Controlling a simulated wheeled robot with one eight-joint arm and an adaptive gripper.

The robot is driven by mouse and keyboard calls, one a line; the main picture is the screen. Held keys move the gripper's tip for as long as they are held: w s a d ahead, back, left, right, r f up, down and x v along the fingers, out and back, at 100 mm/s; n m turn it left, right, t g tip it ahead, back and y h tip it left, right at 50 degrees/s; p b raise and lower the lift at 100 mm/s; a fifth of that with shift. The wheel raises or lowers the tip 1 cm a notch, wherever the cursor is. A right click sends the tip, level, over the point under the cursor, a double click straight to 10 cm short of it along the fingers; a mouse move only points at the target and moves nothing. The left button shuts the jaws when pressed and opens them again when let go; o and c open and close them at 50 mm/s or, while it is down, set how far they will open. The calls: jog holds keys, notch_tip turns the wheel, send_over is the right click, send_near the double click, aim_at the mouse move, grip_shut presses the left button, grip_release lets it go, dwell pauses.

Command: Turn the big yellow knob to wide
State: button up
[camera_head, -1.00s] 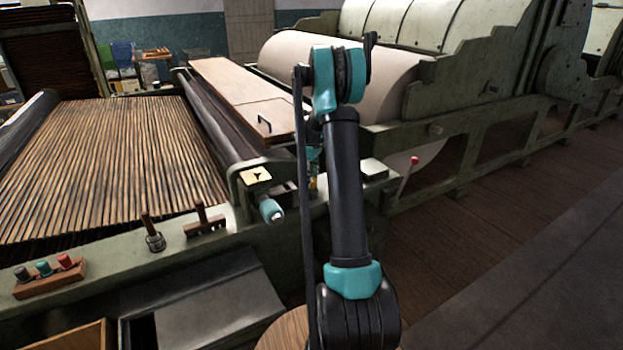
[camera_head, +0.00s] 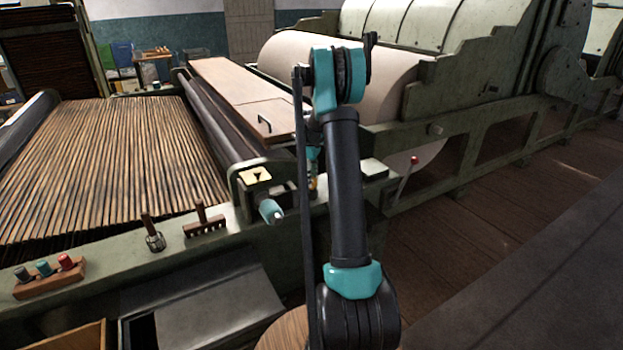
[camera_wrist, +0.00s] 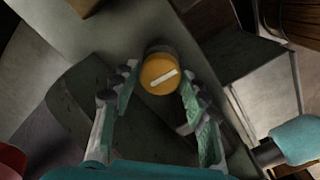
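The big yellow knob (camera_wrist: 160,73) is round, with a pale bar across its face that tilts up to the right in the wrist view. My gripper (camera_wrist: 158,84) is open, with one finger on each side of the knob and the knob near the fingertips. Small gaps seem to show between the fingers and the knob, and I cannot tell any contact. In the head view a small bit of yellow (camera_head: 314,183) shows beside my arm, and my gripper is mostly hidden there. No scale or wide mark is readable.
A teal-ended handle (camera_head: 270,211) sticks out left of my arm, below a yellow plate with a dark mark (camera_head: 256,174). A red-tipped lever (camera_head: 414,161) stands to the right. Small coloured buttons (camera_head: 44,268) sit on the rail at left. The floor at right is clear.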

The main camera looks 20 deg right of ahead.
jog(key=shift+o, duration=1.3)
jog(key=shift+r, duration=0.1)
notch_tip(320, 180, up, 12)
